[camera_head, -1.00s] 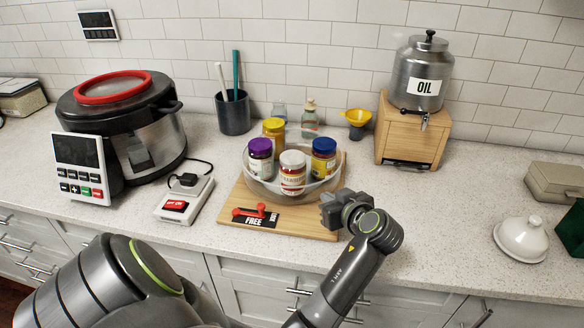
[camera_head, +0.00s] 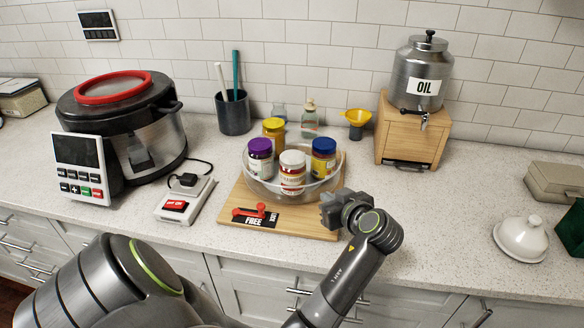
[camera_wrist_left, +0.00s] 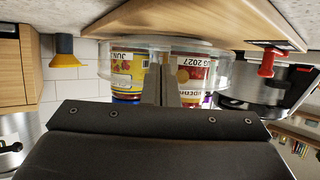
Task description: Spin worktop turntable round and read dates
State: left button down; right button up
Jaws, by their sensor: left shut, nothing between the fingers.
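The turntable is a clear round tray (camera_head: 262,191) on a wooden board (camera_head: 312,223). It carries a purple-lidded jar (camera_head: 260,163), a yellow-lidded jar (camera_head: 273,131), a blue-lidded jar (camera_head: 323,163) and a white-lidded jar (camera_head: 291,178). A red lever (camera_head: 254,212) sits on a black plate marked FREE. My left gripper (camera_head: 332,208) is at the tray's front right, its fingers shut and empty. In the left wrist view the fingers (camera_wrist_left: 161,84) point at the tray; upside-down labels show 2027 (camera_wrist_left: 194,66) and JUN (camera_wrist_left: 122,64). Whether they touch is unclear. My right gripper is out of view.
A large cooker (camera_head: 150,140) and a switch box (camera_head: 183,202) stand left. A utensil cup (camera_head: 233,114), a bottle (camera_head: 310,122) and a yellow funnel (camera_head: 356,120) are behind. An oil dispenser (camera_head: 418,85) on a wooden stand (camera_head: 405,138) is right. Counter beyond the gripper is clear up to a white dish (camera_head: 523,238).

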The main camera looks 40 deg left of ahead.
aim_at(308, 195)
pick_arm(q)
jog(key=shift+w+a, duration=0.3)
jog(key=shift+a, duration=0.65)
jog(key=shift+s, duration=0.15)
jog(key=shift+s+a+p, duration=0.1)
jog(key=shift+s+p, duration=0.3)
jog(key=shift+s, duration=0.25)
jog(key=shift+s+a+p, duration=0.35)
jog(key=shift+s+a, duration=0.15)
jog(key=shift+s, duration=0.05)
jog(key=shift+s+d+f, duration=0.1)
jog(key=shift+s+d, duration=0.1)
jog(key=shift+d, duration=0.25)
jog(key=shift+s+d, duration=0.35)
jog(key=shift+d, duration=0.2)
jog(key=shift+s+d, duration=0.35)
jog(key=shift+d, duration=0.2)
